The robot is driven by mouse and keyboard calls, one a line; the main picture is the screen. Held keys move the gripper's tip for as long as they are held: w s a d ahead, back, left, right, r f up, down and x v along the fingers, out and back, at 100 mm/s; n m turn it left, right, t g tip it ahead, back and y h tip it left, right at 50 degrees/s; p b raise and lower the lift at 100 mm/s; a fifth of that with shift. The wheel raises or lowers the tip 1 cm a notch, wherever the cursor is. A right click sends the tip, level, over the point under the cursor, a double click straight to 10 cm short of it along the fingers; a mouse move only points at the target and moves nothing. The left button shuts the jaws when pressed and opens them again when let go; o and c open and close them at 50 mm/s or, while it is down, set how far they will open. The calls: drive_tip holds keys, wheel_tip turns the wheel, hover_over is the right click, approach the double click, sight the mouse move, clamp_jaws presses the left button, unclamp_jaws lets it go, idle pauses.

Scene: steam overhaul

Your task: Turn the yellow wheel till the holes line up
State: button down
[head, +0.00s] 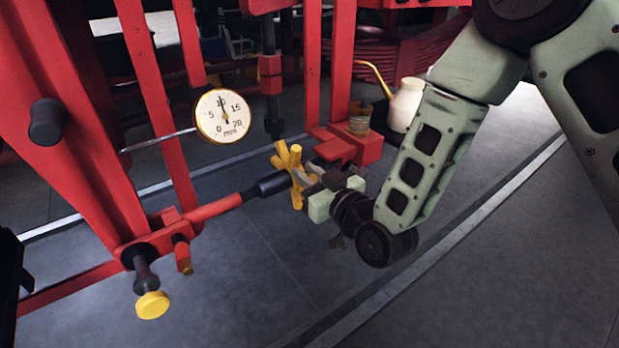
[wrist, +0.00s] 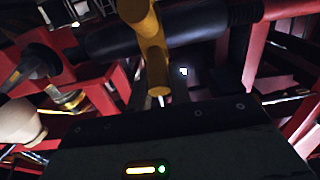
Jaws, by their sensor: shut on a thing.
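The yellow wheel (head: 295,157), with thick stubby spokes, sits at the end of a dark sleeve (head: 273,185) on a red rod. My gripper (head: 303,178) is at the wheel from the right and is shut on one of its spokes. In the wrist view a yellow spoke (wrist: 152,45) runs down to my gripper's dark body, which hides its fingertips. A round white dial marked in mm (head: 222,116) stands left of the wheel, its needle near 10. I cannot make out the holes in either view.
Red frame bars (head: 155,110) stand at the left and behind the wheel. A red block (head: 360,147) with a small tin (head: 359,118) is just behind my gripper. A white can with a yellow spout (head: 404,104) stands beyond it. A yellow-capped knob (head: 152,305) sticks out at lower left. Front floor is clear.

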drive_tip(key=shift+r, duration=0.15)
drive_tip(key=shift+w+a+r+p, duration=0.3)
drive_tip(key=shift+w+r+p, duration=0.15)
drive_tip(key=shift+r, duration=0.3)
drive_tip(key=shift+w+r, duration=0.1)
drive_tip(key=shift+r, duration=0.05)
drive_tip(key=c, duration=1.2)
unclamp_jaws()
drive_tip(key=shift+c, duration=0.2)
